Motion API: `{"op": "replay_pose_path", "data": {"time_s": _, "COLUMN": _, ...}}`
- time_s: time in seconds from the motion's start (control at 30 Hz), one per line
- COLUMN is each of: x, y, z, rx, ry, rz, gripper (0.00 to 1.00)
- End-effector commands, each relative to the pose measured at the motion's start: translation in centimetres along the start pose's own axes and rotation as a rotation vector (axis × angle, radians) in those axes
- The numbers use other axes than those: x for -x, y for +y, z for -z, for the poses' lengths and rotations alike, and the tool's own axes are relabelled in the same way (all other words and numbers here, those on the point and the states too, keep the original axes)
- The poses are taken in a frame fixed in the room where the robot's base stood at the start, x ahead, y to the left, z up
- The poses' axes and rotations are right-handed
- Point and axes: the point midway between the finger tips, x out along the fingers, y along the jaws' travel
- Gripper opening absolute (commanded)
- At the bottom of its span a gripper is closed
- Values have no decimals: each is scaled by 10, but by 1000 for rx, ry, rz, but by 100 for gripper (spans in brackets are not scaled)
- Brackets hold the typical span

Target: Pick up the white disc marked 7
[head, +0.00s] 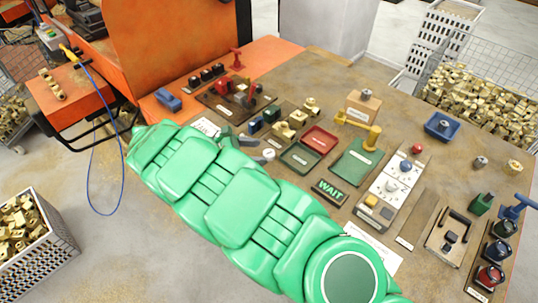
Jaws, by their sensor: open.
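A small white disc (268,154) lies on the workbench (330,75), just right of my gripper (243,146). Its mark is too small to read, so I cannot tell if it is a 7. My gripper is at the far end of my green arm, low over the bench, with its dark fingers apart. I see nothing held between them. The arm hides part of the bench in front of it.
A red tray (320,139) and a green tray (301,158) stand to the right of the disc. Brass parts (284,130) and small dark blocks stand behind it. A green mat (356,162) with a brass part and a WAIT sign (330,190) lie further right.

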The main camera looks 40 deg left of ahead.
Motion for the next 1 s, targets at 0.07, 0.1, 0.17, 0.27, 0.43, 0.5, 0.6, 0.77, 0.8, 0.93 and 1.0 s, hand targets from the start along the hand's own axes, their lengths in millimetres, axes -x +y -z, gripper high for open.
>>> {"op": "replay_pose_path", "data": {"time_s": 0.07, "x": -12, "y": -1, "z": 2, "rx": 3, "ry": -2, "rz": 6, "gripper": 72}}
{"op": "replay_pose_path", "data": {"time_s": 0.1, "x": -18, "y": -2, "z": 3, "rx": 4, "ry": -3, "rz": 7, "gripper": 72}}
{"op": "replay_pose_path", "data": {"time_s": 0.17, "x": -26, "y": -1, "z": 3, "rx": 2, "ry": -3, "rz": 7, "gripper": 72}}
{"op": "replay_pose_path", "data": {"time_s": 0.27, "x": -35, "y": 0, "z": 3, "rx": 1, "ry": -1, "rz": 3, "gripper": 72}}
{"op": "replay_pose_path", "data": {"time_s": 0.43, "x": -38, "y": 0, "z": 3, "rx": 0, "ry": 1, "rz": 2, "gripper": 72}}
{"op": "replay_pose_path", "data": {"time_s": 0.5, "x": -38, "y": 0, "z": 3, "rx": 0, "ry": 0, "rz": 2, "gripper": 72}}
{"op": "replay_pose_path", "data": {"time_s": 0.6, "x": -38, "y": 0, "z": 3, "rx": 0, "ry": 0, "rz": 2, "gripper": 60}}
{"op": "replay_pose_path", "data": {"time_s": 0.77, "x": -38, "y": 0, "z": 3, "rx": 0, "ry": 0, "rz": 3, "gripper": 35}}
{"op": "replay_pose_path", "data": {"time_s": 0.8, "x": -38, "y": 0, "z": 3, "rx": 0, "ry": 0, "rz": 3, "gripper": 29}}
{"op": "replay_pose_path", "data": {"time_s": 0.93, "x": -38, "y": 0, "z": 3, "rx": 0, "ry": 0, "rz": 3, "gripper": 12}}
{"op": "replay_pose_path", "data": {"time_s": 1.0, "x": -38, "y": 0, "z": 3, "rx": 0, "ry": 0, "rz": 3, "gripper": 12}}
